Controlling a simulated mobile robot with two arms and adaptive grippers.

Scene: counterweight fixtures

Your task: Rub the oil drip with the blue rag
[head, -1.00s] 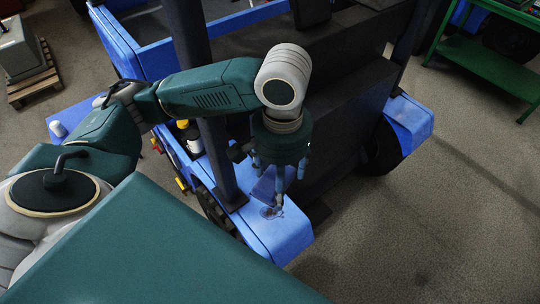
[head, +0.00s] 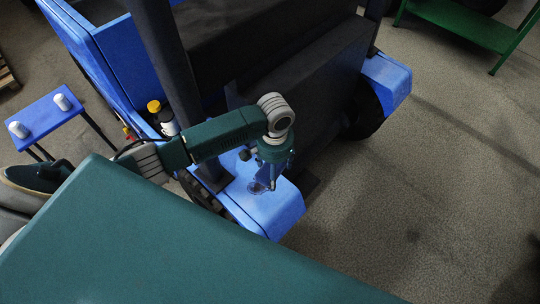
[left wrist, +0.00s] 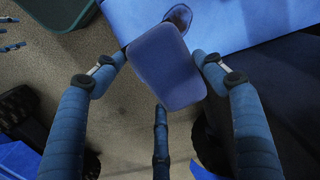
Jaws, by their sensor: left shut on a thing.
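My left gripper (head: 271,180) points down over the blue fender (head: 277,211) of a vehicle. In the left wrist view its fingers (left wrist: 160,62) are shut on the blue rag (left wrist: 165,80), a flat rounded pad. The oil drip (head: 256,187) is a small dark, glossy spot on the fender top, just beside the fingertips in the head view. In the left wrist view the oil drip (left wrist: 178,17) lies just beyond the rag's far edge, partly covered by it. Whether the rag touches the fender is unclear. My right gripper is not in view.
A dark post (head: 170,80) and black bodywork (head: 310,90) rise close behind the gripper. Bottles, one with a yellow cap (head: 154,106), stand left of the post. A blue stand (head: 45,117) with two white cylinders is at left. Open floor (head: 430,200) lies right.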

